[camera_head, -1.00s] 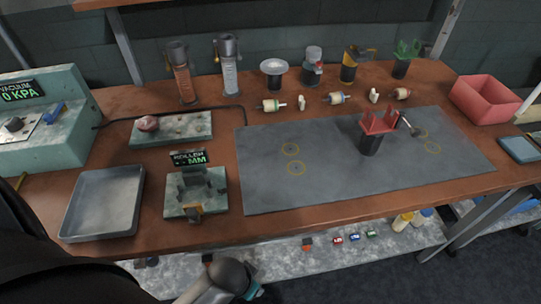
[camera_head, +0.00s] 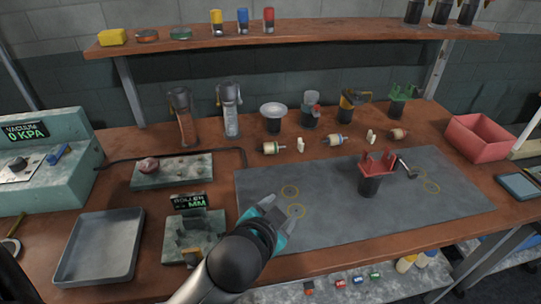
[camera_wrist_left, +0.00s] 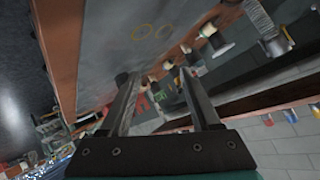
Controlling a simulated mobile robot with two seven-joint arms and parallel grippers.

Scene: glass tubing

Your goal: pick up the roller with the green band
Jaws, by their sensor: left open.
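Three small rollers lie in a row on the bench behind the grey mat (camera_head: 340,215). The left one (camera_head: 272,148) is cream with what looks like a green band. The middle roller (camera_head: 335,140) looks blue-banded and the right roller (camera_head: 398,134) reddish; the bands are small. My left gripper (camera_head: 277,218) is open and empty over the mat's front left part, well in front of the rollers. In the left wrist view its fingers (camera_wrist_left: 158,80) are apart with nothing held. Rollers are too small to tell apart there. My right gripper is not in view.
A red forked holder (camera_head: 370,185) stands on the mat. White pieces (camera_head: 300,145) stand between the rollers. Behind them are a white-topped stand (camera_head: 273,115) and several dark holders. A gauge block (camera_head: 195,235) and grey tray (camera_head: 100,245) are at left. The mat's middle is clear.

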